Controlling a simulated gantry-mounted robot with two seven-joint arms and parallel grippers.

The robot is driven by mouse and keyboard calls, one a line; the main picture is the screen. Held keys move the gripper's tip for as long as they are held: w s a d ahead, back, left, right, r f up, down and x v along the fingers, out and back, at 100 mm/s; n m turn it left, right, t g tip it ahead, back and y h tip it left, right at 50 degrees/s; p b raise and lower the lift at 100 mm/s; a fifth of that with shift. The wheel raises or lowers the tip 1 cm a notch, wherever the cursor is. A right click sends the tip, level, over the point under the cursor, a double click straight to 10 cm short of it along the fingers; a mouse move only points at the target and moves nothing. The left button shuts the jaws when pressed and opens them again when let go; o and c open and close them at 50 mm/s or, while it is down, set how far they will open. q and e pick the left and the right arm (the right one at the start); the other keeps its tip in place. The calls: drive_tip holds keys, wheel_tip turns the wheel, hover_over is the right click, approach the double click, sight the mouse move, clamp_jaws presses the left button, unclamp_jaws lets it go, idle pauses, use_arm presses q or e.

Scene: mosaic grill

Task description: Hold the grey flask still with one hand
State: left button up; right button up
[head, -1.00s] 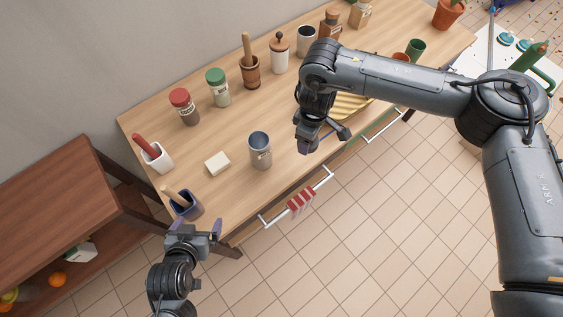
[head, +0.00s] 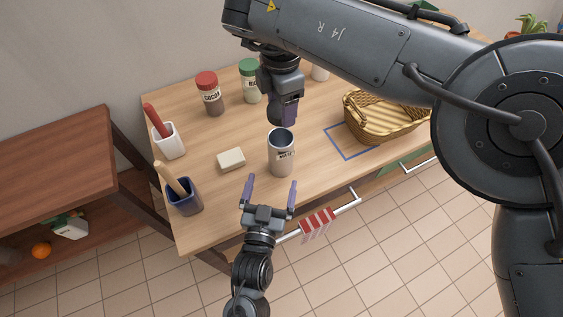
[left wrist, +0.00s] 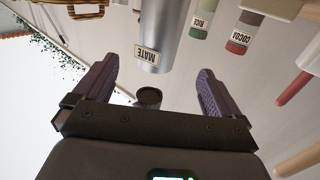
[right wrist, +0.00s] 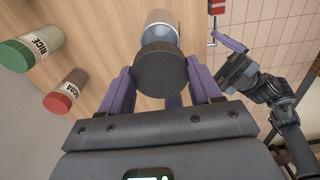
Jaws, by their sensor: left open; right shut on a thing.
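The grey flask (head: 281,155), labelled MATE, stands upright and open-topped near the table's front edge. My left gripper (head: 270,182) is open and empty just in front of it, with its fingers pointing toward the flask's lower part but apart from it. In the left wrist view the flask (left wrist: 168,32) shows upside down beyond the fingers. My right gripper (head: 284,120) is above and behind the flask's mouth. In the right wrist view it is shut on a dark round-ended object (right wrist: 162,70), with the flask beyond. The rest of that object is hidden.
A pale block (head: 231,159) lies left of the flask. A dark blue pot (head: 186,198) and a white pot (head: 170,142) stand further left. A cocoa jar (head: 210,96) is behind. A wicker basket (head: 390,128) and a blue square outline (head: 343,151) are to the right.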

sight(283, 137)
use_arm(q)
drive_tip(key=shift+d, duration=0.15)
use_arm(e)
drive_tip(key=shift+a+r, duration=0.1)
drive_tip(key=shift+r, duration=0.05)
use_arm(q)
drive_tip(key=shift+w, duration=0.1)
drive_tip(key=w, duration=0.4)
drive_tip(key=w+d, duration=0.1)
drive_tip(key=w, duration=0.2)
drive_tip(key=w+d, duration=0.1)
drive_tip(key=w, duration=0.3)
drive_tip(key=shift+w, duration=0.35)
drive_tip(key=shift+c, duration=0.4)
drive_tip(key=c, duration=1.4)
use_arm(e)
drive_tip(key=shift+f, duration=2.5)
